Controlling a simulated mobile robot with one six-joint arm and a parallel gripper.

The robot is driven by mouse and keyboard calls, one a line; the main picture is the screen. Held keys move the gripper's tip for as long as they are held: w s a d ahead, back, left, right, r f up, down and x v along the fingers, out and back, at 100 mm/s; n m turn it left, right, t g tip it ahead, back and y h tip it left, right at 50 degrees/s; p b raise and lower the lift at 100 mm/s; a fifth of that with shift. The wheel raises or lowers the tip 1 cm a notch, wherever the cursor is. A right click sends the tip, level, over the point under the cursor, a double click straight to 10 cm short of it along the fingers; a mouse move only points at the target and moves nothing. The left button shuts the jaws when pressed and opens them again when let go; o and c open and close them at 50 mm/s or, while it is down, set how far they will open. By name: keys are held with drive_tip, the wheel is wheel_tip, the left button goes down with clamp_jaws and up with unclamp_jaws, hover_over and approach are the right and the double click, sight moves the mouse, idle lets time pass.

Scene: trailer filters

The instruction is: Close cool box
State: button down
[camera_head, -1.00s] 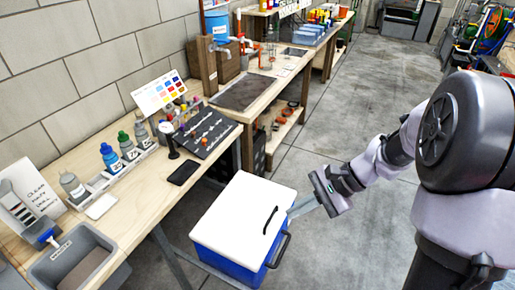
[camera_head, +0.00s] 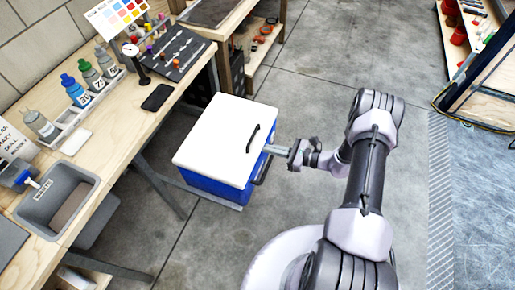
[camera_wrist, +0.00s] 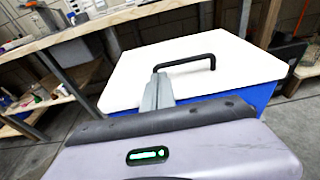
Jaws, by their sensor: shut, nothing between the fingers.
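The cool box (camera_head: 215,185) is blue with a white lid (camera_head: 222,138). In the head view it stands left of my gripper, beside the workbench, and its lid lies flat on the body. A black handle (camera_head: 252,138) sits on the lid, and another dark handle (camera_head: 264,166) is on the box's right side. My gripper (camera_head: 270,149) is shut and empty, its tips at the lid's right edge near the handles. In the wrist view the fingers (camera_wrist: 158,92) point at the white lid (camera_wrist: 195,68) near its black handle (camera_wrist: 185,62). Whether they touch the lid I cannot tell.
A wooden workbench (camera_head: 122,140) runs along the left with bottles, a phone (camera_head: 157,97) and a grey waste bin (camera_head: 58,200). A table leg (camera_head: 160,188) stands close to the box's left. Open concrete floor (camera_head: 330,60) lies behind and right of the box.

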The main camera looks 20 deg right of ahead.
drive_tip(key=b+x, duration=0.1)
drive_tip(key=x, duration=0.3)
drive_tip(key=shift+a+f, duration=0.15)
drive_tip(key=shift+w+a, duration=0.35)
